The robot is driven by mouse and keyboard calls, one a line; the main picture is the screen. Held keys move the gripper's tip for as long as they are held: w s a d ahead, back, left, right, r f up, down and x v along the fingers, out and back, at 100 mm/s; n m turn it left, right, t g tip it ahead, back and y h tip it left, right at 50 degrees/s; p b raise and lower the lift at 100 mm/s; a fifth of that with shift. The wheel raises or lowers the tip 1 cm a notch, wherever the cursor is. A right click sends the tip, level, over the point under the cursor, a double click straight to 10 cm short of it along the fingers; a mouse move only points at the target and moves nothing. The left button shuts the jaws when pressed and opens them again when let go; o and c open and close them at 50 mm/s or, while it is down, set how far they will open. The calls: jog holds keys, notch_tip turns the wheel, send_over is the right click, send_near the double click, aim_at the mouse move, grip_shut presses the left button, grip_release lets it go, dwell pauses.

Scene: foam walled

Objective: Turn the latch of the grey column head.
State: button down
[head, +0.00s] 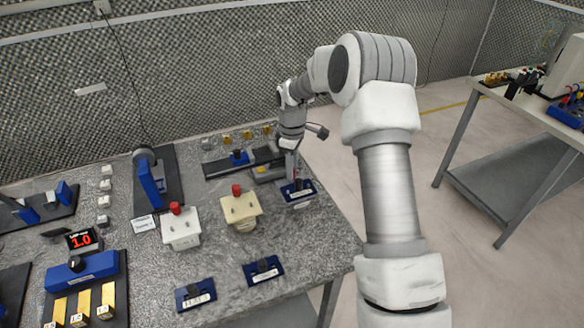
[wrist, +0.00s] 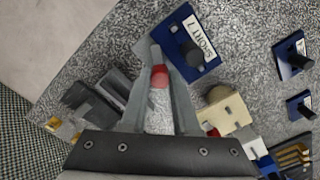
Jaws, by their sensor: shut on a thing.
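My gripper (head: 291,172) reaches down near the table's right end, beside a blue plate (head: 299,192) with a black knob and white label. In the wrist view my gripper (wrist: 160,70) is shut on a small red part (wrist: 160,77). A narrow grey piece (wrist: 155,52) shows just past the red part, between the fingertips. The red part looks like the red tops on the white unit (head: 181,229) and the cream unit (head: 241,210). The body of the grey column head is mostly hidden by the fingers, and I cannot tell how its latch is turned.
A dark rack with a blue block (head: 238,157) and a grey block (head: 267,173) lie left of my gripper. Two more blue plates (head: 195,294) (head: 263,270) lie at the front. Another table (head: 540,125) stands to the right across open floor.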

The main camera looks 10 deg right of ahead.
jog(key=n, duration=0.5)
jog(key=shift+r+n+p, duration=0.1)
jog(key=shift+n+p, duration=0.2)
jog(key=shift+p, duration=0.05)
dwell(0.5)
jog(key=c, duration=0.7)
grip_release()
jog(key=shift+o, duration=0.2)
notch_tip(320, 180, up, 17)
jog(key=shift+r, duration=0.2)
